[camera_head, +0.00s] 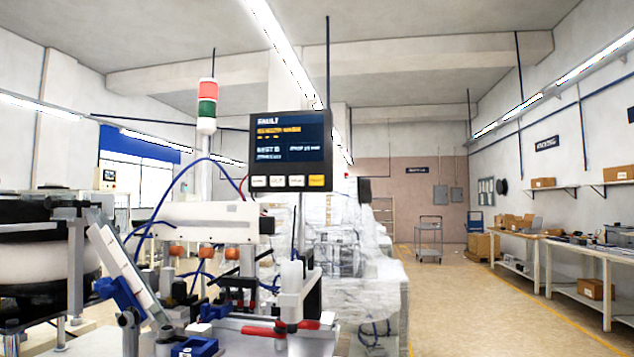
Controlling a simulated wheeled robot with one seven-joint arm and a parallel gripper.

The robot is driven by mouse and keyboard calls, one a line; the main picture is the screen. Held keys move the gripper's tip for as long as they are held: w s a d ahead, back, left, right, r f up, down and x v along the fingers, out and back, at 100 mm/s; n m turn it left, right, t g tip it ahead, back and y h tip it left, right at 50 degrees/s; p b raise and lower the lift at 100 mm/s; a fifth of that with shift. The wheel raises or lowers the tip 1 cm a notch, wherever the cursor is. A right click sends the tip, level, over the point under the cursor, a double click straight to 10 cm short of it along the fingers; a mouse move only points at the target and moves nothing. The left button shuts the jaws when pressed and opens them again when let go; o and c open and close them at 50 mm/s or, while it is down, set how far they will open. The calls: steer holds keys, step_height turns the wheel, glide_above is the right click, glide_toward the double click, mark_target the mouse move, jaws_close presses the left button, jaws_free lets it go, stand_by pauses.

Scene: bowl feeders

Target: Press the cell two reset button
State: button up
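A dark control panel (290,150) hangs in the middle of the head view. Its lit screen (290,137) reads "FAULT" at the top, with an orange line and smaller white text that I cannot read reliably. Below the screen is a row of three white buttons (277,181) and one yellow button (317,181) at the right end. Their labels are too small to read, and I see no clear "cell two" marking. My gripper does not show in this view, and nothing visibly touches the buttons.
A red-and-green signal tower (207,105) stands left of the panel. Below is a machine with a white housing (205,218) and red clamp handles (265,330). Wrapped goods (375,290) stand behind. The floor (470,310) to the right is open, beside workbenches (590,250) and a cart (428,240).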

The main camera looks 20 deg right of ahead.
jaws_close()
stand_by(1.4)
